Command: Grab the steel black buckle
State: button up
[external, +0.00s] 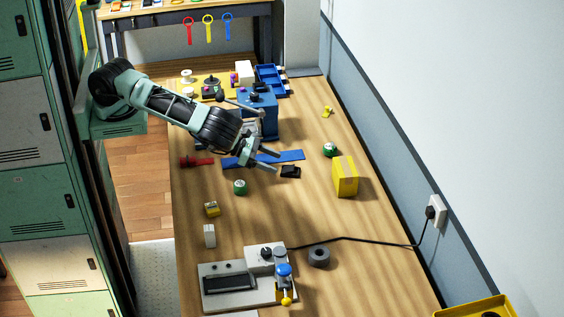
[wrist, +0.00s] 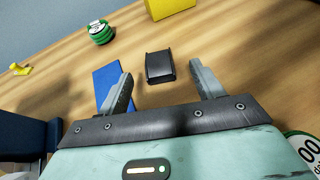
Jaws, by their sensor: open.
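Neither finger visibly touches the buckle.
A yellow box (external: 345,176) and a green roll (external: 330,149) stand right of the buckle. Another green roll (external: 240,187) is in front. A blue machine (external: 258,112) stands behind my gripper. A red strap (external: 196,161) lies left.

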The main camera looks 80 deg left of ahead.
aim_at(287, 168)
jog(key=shift+a+f+b+x, duration=0.15)
jog(key=shift+b+x, duration=0.45)
jog(key=shift+x, duration=0.75)
jog(key=shift+a+f+b+x, duration=0.1)
jog(key=shift+b+x, duration=0.5)
jog(key=shift+x, duration=0.8)
jog(key=shift+c, duration=0.3)
jog(key=c, duration=1)
